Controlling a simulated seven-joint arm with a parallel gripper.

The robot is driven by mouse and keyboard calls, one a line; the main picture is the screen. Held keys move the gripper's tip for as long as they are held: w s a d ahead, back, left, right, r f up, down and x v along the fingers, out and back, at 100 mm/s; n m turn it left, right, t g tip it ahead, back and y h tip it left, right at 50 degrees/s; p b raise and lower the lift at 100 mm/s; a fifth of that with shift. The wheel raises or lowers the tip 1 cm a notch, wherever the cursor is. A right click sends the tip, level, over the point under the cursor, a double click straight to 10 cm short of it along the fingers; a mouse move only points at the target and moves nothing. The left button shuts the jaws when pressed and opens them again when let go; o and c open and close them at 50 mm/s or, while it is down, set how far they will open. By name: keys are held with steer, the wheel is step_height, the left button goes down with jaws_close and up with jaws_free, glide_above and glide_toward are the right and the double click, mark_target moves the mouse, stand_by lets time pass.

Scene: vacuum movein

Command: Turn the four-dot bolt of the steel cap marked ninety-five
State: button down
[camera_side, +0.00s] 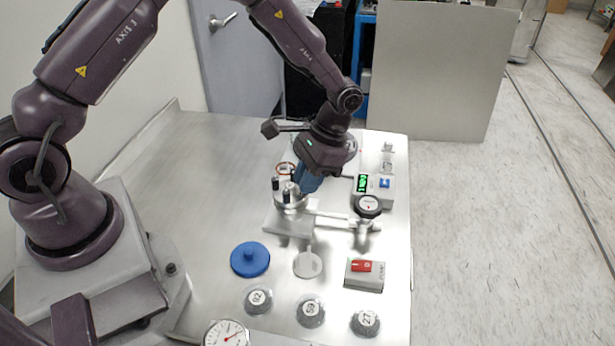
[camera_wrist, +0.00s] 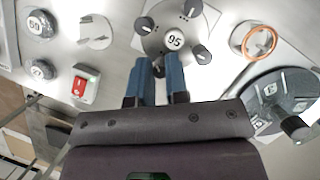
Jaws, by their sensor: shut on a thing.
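The steel cap marked 95 (camera_wrist: 175,40) sits on its round port, and in the side view the cap (camera_side: 291,201) is partly behind my gripper. Several dark-topped bolts stand around its rim, among them a left one (camera_wrist: 145,25), a top one (camera_wrist: 193,8) and a right one (camera_wrist: 202,55). My gripper (camera_wrist: 158,68) has its blue fingers shut on the bolt at the cap's near edge, which is mostly hidden between the tips. The dots on the bolts are too small to read. In the side view my gripper (camera_side: 303,188) comes down onto the cap from the upper right.
A dial gauge (camera_side: 369,205) on pipework and a box with a green display (camera_side: 362,184) stand right of the cap. A red switch (camera_side: 362,267), blue lid (camera_side: 250,258), white disc (camera_side: 308,264) and several numbered caps (camera_side: 311,310) lie in front. The left of the table is clear.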

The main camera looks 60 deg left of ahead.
steer(key=m+y, duration=0.1)
steer(key=m, duration=0.3)
steer(key=shift+m+t+y, duration=0.4)
steer(key=shift+d+m+t+y, duration=0.1)
steer(key=shift+m+t+y, duration=0.4)
steer(key=shift+m, duration=1.5)
steer(key=c, duration=1.1)
jaws_free()
steer(key=shift+s, duration=0.1)
